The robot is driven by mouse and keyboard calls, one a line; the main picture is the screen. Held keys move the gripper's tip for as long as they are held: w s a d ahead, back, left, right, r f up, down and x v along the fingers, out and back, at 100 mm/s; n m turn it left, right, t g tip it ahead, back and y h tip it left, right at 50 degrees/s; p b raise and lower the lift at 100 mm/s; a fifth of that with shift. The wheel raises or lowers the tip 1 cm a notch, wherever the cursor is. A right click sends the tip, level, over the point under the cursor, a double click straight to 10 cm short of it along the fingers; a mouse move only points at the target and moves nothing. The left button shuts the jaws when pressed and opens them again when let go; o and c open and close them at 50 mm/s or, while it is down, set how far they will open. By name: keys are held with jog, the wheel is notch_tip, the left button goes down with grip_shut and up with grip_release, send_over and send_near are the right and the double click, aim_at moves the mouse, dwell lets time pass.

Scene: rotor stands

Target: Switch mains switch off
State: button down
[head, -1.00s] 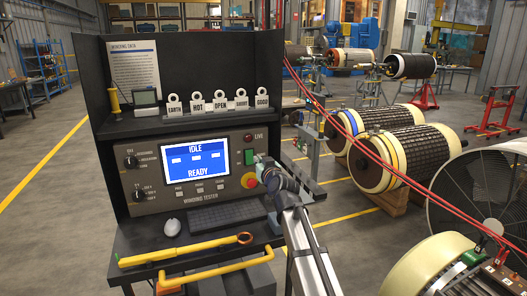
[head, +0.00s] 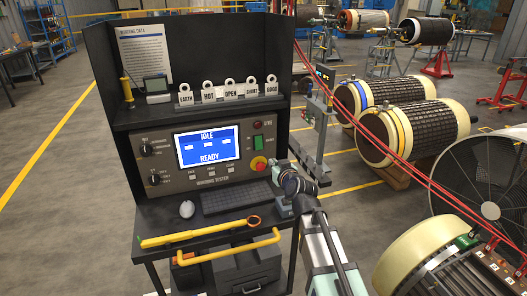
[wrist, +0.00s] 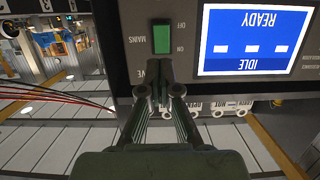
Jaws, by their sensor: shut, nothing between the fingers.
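The mains switch (head: 258,141) is a green rocker on the right of the winding tester's panel (head: 163,160), above a red knob on a yellow base (head: 259,163). In the wrist view, which is upside down, the green switch (wrist: 161,39) sits between the ON and OFF labels, beside the word MAINS. My gripper (wrist: 159,72) is shut and empty, its fingertips just short of the switch in the picture. In the head view my gripper (head: 281,170) is at the panel's lower right; its fingertips are hard to make out. Contact with the switch cannot be told.
The lit screen (head: 208,147) reads IDLE and READY. A keyboard (head: 236,196), a mouse (head: 186,209) and a yellow tool (head: 200,233) lie on the bench shelf. Tag blocks (head: 231,91) stand above the panel. Red cables (head: 385,133) run at the right.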

aim_at(260, 150)
jog(key=shift+w, duration=0.1)
jog(key=p+x, duration=0.4)
jog(key=x, duration=0.8)
jog(key=shift+w+a+r, duration=0.1)
jog(key=shift+w+a, duration=0.05)
jog(key=shift+w, duration=0.2)
jog(key=shift+w+a+f+p, duration=0.2)
jog(key=shift+w+p, duration=0.15)
jog(key=shift+w, duration=0.15)
jog(key=shift+f+b, duration=0.4)
jog(key=shift+b, duration=1.35)
jog(key=shift+r+t, duration=0.15)
jog(key=shift+t, duration=0.15)
jog(key=shift+b, duration=0.5)
